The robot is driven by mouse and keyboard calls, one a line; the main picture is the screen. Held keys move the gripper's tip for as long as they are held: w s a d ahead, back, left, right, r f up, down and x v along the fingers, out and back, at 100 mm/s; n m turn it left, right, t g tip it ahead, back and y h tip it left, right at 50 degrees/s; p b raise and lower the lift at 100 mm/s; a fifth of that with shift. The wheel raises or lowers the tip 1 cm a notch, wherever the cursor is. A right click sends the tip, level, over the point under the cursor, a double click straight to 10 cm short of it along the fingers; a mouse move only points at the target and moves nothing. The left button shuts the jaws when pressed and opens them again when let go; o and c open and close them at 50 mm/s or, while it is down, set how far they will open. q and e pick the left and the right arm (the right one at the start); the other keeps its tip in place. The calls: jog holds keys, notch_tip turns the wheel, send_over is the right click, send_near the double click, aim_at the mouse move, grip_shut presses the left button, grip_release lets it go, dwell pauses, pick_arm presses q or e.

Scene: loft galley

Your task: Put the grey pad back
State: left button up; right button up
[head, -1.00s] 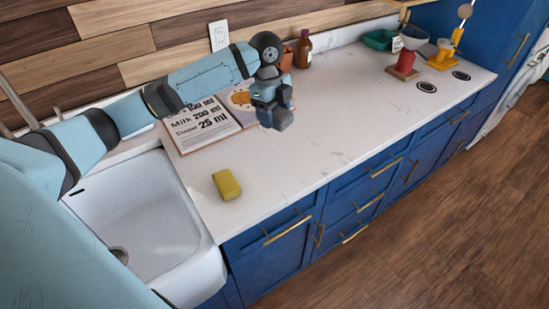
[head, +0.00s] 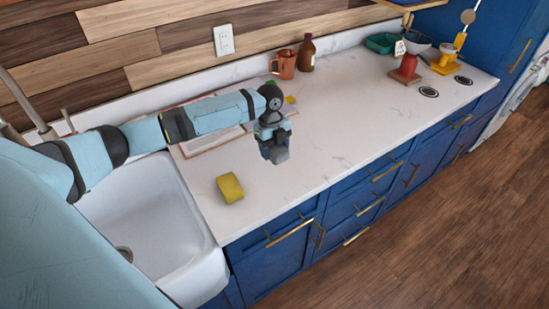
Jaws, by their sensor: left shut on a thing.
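My left gripper (head: 272,145) hangs above the white counter, to the right of and behind the yellow sponge. It is shut on a small grey block, which looks like the grey pad (head: 281,156); the gripper's own dark parts make its outline hard to tell. The pad appears clear of the counter top. My right gripper is not in view.
A yellow sponge (head: 230,187) lies on the counter (head: 330,130) beside the white sink (head: 150,215). My arm covers most of a printed board (head: 208,144). A copper mug (head: 286,64) and brown bottle (head: 307,53) stand behind. The counter's middle is clear.

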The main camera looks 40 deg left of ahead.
pick_arm(q)
jog(key=shift+f, duration=2.5)
jog(key=shift+f, duration=0.15)
jog(key=o, duration=0.8)
jog(key=r, duration=0.4)
jog(key=a+r, duration=0.1)
jog(key=r, duration=0.7)
jog(key=shift+w+a+r+b, duration=0.15)
jog(key=shift+w+a+b, duration=0.15)
jog(key=shift+a+b, duration=0.05)
